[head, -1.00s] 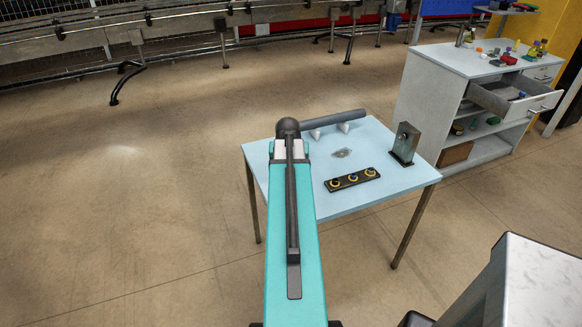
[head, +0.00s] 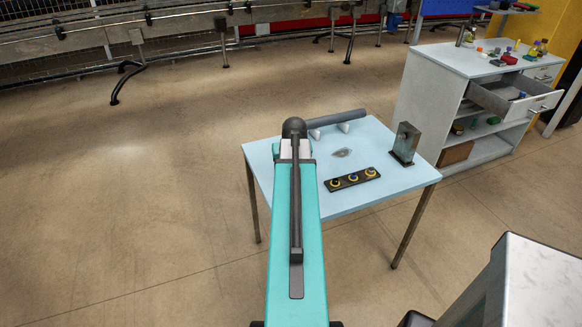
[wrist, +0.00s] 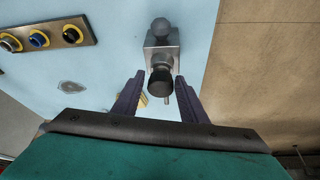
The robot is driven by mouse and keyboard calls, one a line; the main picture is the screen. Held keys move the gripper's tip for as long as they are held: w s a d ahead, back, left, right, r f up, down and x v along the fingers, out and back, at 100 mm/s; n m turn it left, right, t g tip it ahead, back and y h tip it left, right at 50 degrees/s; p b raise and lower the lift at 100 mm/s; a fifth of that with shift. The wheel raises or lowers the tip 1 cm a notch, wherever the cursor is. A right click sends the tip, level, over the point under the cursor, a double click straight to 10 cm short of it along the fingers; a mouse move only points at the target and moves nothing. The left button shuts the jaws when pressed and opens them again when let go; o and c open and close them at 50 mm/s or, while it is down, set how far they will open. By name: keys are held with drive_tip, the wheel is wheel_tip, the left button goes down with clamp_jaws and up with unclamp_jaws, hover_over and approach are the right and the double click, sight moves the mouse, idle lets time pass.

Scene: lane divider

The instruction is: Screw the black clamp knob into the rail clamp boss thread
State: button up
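In the wrist view, the black clamp knob (wrist: 160,84) is between the two fingertips of my gripper (wrist: 159,79). A narrow strip of background shows on each side of the knob, so the fingers look apart from it. Just beyond the knob is a grey metal clamp block (wrist: 162,46) with a dark ball-shaped end (wrist: 161,27). The boss thread is hidden behind the knob, and I cannot tell how far the knob is engaged. In the head view, my arm hides the gripper, knob and clamp.
The light blue table (head: 375,190) carries a strip with several ringed buttons (head: 352,179), a small grey plate (head: 342,153), a dark upright block (head: 405,143) and a grey tube (head: 338,118) near white cones. A white cabinet (head: 440,62) with an open drawer stands behind right.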

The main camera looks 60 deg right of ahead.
drive_tip(key=shift+n, duration=0.3)
drive_tip(key=shift+n, duration=0.5)
drive_tip(key=shift+t+y, duration=0.3)
drive_tip(key=shift+n, duration=0.9)
drive_tip(key=shift+n+y, duration=0.3)
drive_tip(key=shift+n, duration=0.6)
drive_tip(key=shift+t, duration=0.3)
drive_tip(key=shift+n+y+b, duration=0.35)
drive_tip(key=shift+n+y, duration=0.15)
drive_tip(key=shift+n, duration=0.3)
